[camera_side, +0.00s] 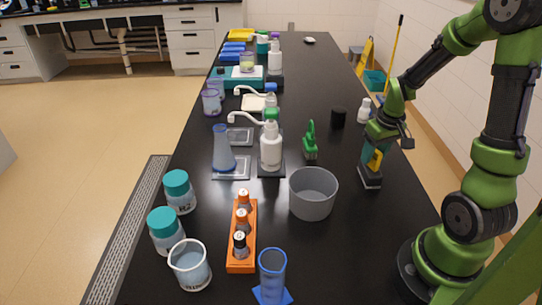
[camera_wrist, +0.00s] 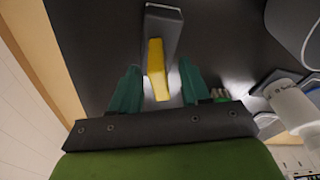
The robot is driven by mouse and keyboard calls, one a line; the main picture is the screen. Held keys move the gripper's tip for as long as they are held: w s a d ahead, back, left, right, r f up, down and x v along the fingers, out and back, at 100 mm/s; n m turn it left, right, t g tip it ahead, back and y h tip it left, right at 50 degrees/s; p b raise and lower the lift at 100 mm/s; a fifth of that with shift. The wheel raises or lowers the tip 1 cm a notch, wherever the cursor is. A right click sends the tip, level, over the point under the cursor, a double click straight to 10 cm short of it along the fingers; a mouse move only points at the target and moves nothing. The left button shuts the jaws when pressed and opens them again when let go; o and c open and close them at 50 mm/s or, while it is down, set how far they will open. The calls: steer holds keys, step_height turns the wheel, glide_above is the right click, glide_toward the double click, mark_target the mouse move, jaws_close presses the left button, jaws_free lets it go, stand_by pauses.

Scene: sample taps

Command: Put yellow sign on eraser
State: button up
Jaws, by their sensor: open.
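A small yellow sign (camera_side: 376,159) stands out below my gripper in the side view. In the wrist view the yellow sign (camera_wrist: 157,68) lies between my fingers, with gaps on both sides. A dark block with a grey edge, which looks like the eraser (camera_side: 370,180), rests on the black bench under it. The wrist view shows the block (camera_wrist: 163,20) just beyond the sign, and the sign overlaps its near end. I cannot tell whether they touch. My gripper (camera_wrist: 155,88) is open, its teal fingers apart around the sign. In the side view, the fingers partly hide the sign.
A grey bowl (camera_side: 313,194) and a green clamp-like item (camera_side: 310,142) stand left of the block. An orange rack (camera_side: 242,262) is at front left. Bare bench lies in front of the block.

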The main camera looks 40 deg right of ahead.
mark_target(379, 153)
steer(key=r, duration=0.3)
steer(key=s+r, duration=0.1)
steer(key=r, duration=0.6)
steer(key=shift+s+a+r, duration=0.2)
steer(key=shift+a+r, duration=0.05)
steer(key=shift+a, duration=0.1)
steer(key=s+a+r+t+y, duration=0.1)
steer(key=a+r+t, duration=0.1)
steer(key=a, duration=0.8)
steer(key=a+r+t+y, duration=0.1)
steer(key=a+r+t, duration=0.2)
steer(key=a, duration=0.8)
step_height(379, 153, up, 2)
steer(key=shift+s+a+r+n+t+y, duration=0.2)
steer(key=shift+s+r+n+t+y, duration=0.05)
steer(key=shift+s+n+t+y, duration=0.1)
